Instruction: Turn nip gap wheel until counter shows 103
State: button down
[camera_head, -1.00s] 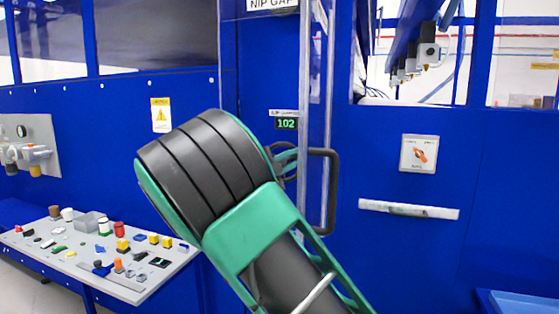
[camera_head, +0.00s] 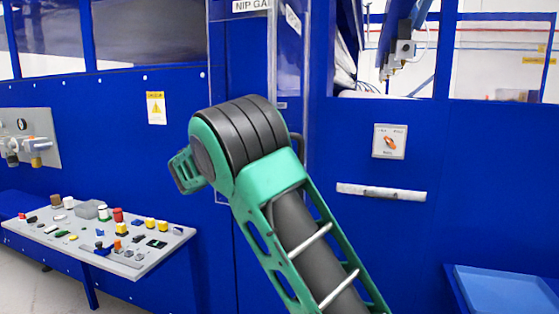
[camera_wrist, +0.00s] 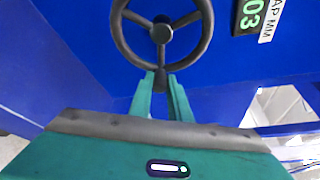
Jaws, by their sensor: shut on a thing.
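The nip gap wheel (camera_wrist: 201,40) is a dark three-spoked handwheel at the top of the wrist view. My gripper (camera_wrist: 160,84) is shut on a dark grip (camera_wrist: 160,77) at the wheel's near rim. The green counter (camera_wrist: 250,13) shows in the wrist view, turned sideways and cut by the top edge. Its visible digits read 03; the first digit is out of frame.
A clear panel (camera_head: 289,70) with a metal frame stands close behind my arm. A control desk (camera_head: 150,258) with several buttons is at the left. A rotary switch (camera_head: 389,141), a white bar handle (camera_head: 381,192) and a blue tray (camera_head: 500,290) are at the right.

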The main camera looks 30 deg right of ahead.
jog(key=shift+f+m, duration=0.3)
jog(key=shift+a, duration=0.1)
jog(key=c, duration=1.7)
grip_release()
jog(key=shift+o, duration=0.2)
jog(key=v, duration=1)
jog(key=shift+a, duration=0.35)
jog(key=shift+r, duration=0.15)
